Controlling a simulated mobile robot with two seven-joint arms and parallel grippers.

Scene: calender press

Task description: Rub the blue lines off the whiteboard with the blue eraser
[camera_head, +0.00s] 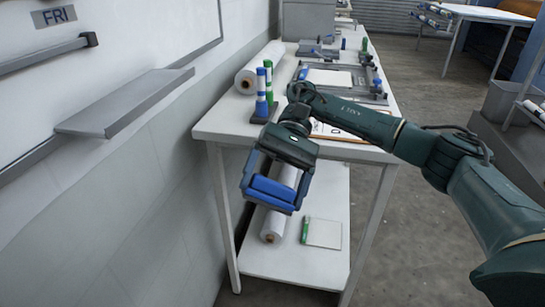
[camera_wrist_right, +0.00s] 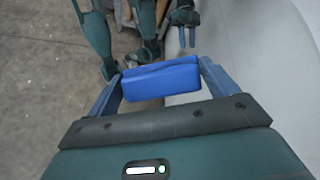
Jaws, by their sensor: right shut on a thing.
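The blue eraser (camera_head: 270,190) is held between the fingers of my right gripper (camera_head: 272,188), in the air in front of the white table. The right wrist view shows the eraser (camera_wrist_right: 160,78) lying across between both fingers. Part of the whiteboard (camera_head: 120,40) shows at the left of the head view, apart from the eraser. No blue lines show on the visible part of the board. My left gripper (camera_wrist_right: 187,37) shows small at the top of the right wrist view, empty, with a gap between its fingers.
A grey ledge (camera_head: 125,100) juts from the wall left of my right gripper. The white table (camera_head: 220,125) holds a marker stand (camera_head: 264,112), a paper roll (camera_head: 258,68) and a press frame. Its lower shelf (camera_head: 300,262) holds a roll and a green marker.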

